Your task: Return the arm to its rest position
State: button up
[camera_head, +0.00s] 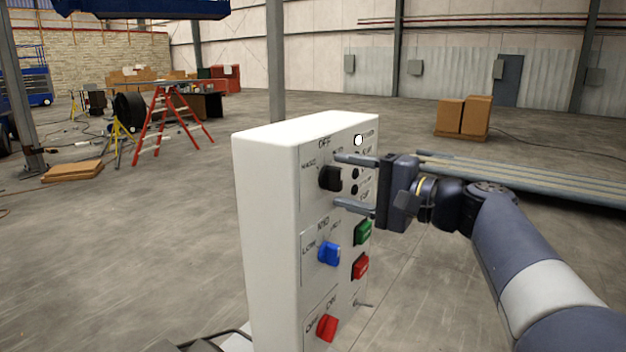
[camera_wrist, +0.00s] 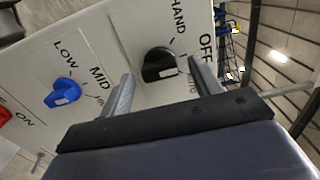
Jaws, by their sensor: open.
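My gripper (camera_head: 345,180) is open in front of the white control box, its two fingers pointing at the panel. In the head view the fingers lie above and below the black knob (camera_head: 329,178) near the top of the panel. In the wrist view the black knob (camera_wrist: 160,65) shows between the fingers (camera_wrist: 160,90), with nothing gripped. Whether the fingertips touch the panel cannot be told. My arm reaches in from the lower right.
The white control box (camera_head: 265,200) also carries a blue knob (camera_head: 328,253), a red knob (camera_head: 327,328), a green button (camera_head: 362,232) and a red button (camera_head: 360,266). Long grey beams (camera_head: 530,175) lie behind my arm. Open floor (camera_head: 130,240) stretches left.

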jog(key=shift+x, duration=0.75)
jog(key=shift+d, duration=0.15)
